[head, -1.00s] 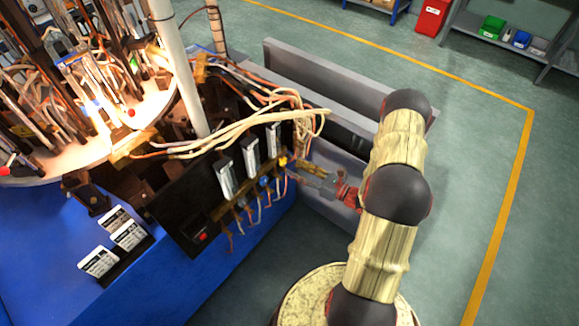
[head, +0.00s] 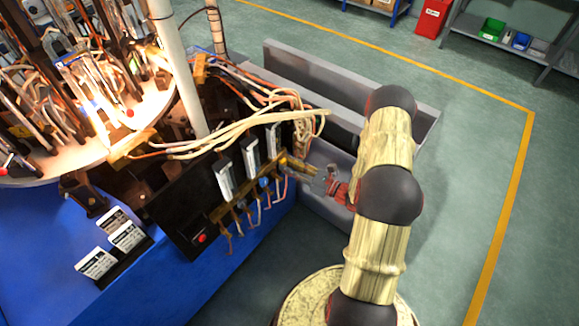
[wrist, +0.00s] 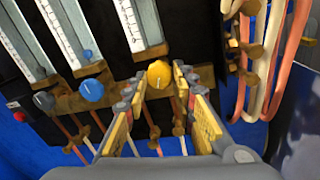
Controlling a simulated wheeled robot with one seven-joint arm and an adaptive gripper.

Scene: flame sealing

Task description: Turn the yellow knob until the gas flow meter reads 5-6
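The yellow knob (wrist: 159,74) sits at the foot of the right-hand gas flow meter (wrist: 138,22) in the wrist view. A white mark shows on its face. My gripper (wrist: 160,86) is open, with one finger on each side of the knob and the tips near its level. I cannot tell whether the fingers touch it. The right-hand flow meter also shows in the head view (head: 273,139), with my gripper (head: 287,162) close beside its base. The meter's reading is not legible, and its upper part is cut off in the wrist view.
A blue knob (wrist: 91,90) and a grey knob (wrist: 43,100) sit left of the yellow one, under two similar meters. A red button (wrist: 13,104) is farther left. Orange and white hoses (wrist: 270,60) hang close on the right. Tubes run below the knobs.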

